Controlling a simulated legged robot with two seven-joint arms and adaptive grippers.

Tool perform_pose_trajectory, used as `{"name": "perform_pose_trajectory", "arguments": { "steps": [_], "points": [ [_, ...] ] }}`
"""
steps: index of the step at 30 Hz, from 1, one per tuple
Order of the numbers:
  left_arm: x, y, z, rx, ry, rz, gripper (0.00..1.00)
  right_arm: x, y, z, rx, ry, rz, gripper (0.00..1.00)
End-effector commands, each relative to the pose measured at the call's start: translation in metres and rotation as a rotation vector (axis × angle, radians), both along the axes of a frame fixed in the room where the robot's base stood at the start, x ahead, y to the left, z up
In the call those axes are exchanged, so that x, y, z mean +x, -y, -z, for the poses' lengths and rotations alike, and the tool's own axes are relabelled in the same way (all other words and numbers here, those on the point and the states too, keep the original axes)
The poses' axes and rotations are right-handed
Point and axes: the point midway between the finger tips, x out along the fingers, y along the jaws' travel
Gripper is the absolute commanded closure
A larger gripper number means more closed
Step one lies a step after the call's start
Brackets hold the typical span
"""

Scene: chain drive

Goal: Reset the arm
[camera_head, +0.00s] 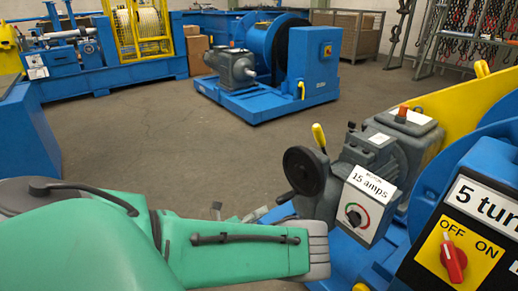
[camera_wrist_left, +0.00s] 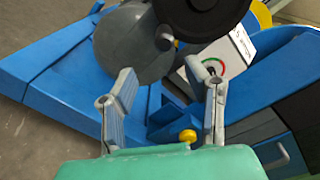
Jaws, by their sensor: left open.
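My left arm, in green, comes in from the lower left of the head view. Its gripper (camera_head: 264,212) is partly hidden behind the green wrist, just left of the blue machine. In the left wrist view the two grey fingers of my left gripper (camera_wrist_left: 165,95) stand wide apart with nothing between them. Beyond them are a grey motor body (camera_wrist_left: 122,48) and a black handwheel (camera_wrist_left: 200,15). The handwheel (camera_head: 305,171) also shows in the head view, to the right of and above the gripper. My right gripper is not in view.
The machine carries a "15 amps" dial box (camera_head: 365,205) and a red OFF/ON switch (camera_head: 454,259) on a yellow plate. A yellow-tipped lever (camera_head: 319,137) stands behind the handwheel. Another blue machine (camera_head: 262,95) stands farther back. Open grey floor (camera_head: 200,150) lies between.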

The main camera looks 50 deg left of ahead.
Motion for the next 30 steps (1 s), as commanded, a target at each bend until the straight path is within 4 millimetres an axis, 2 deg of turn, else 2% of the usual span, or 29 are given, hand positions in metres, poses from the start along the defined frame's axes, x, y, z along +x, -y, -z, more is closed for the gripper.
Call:
{"name": "perform_pose_trajectory", "arguments": {
  "steps": [17,20,23,26,28,29,30],
  "points": [
    [0.000,0.000,0.000,-0.001,0.002,0.001,0.57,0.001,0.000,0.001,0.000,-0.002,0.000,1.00],
    [-0.001,-0.005,0.001,-0.031,-0.017,-0.035,0.57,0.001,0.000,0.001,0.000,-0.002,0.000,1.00],
    [-0.009,-0.023,0.008,-0.168,-0.095,-0.181,0.57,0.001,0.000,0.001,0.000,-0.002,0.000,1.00],
    [-0.036,-0.040,0.030,-0.452,-0.229,-0.451,0.57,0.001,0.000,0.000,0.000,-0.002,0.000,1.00],
    [-0.066,-0.033,0.052,-0.712,-0.339,-0.677,0.57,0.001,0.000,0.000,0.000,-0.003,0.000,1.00],
    [-0.081,-0.023,0.061,-0.827,-0.387,-0.772,0.57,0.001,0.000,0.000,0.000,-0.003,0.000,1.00],
    [-0.101,-0.004,0.071,-0.972,-0.452,-0.895,0.57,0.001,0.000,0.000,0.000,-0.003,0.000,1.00]
  ]
}}
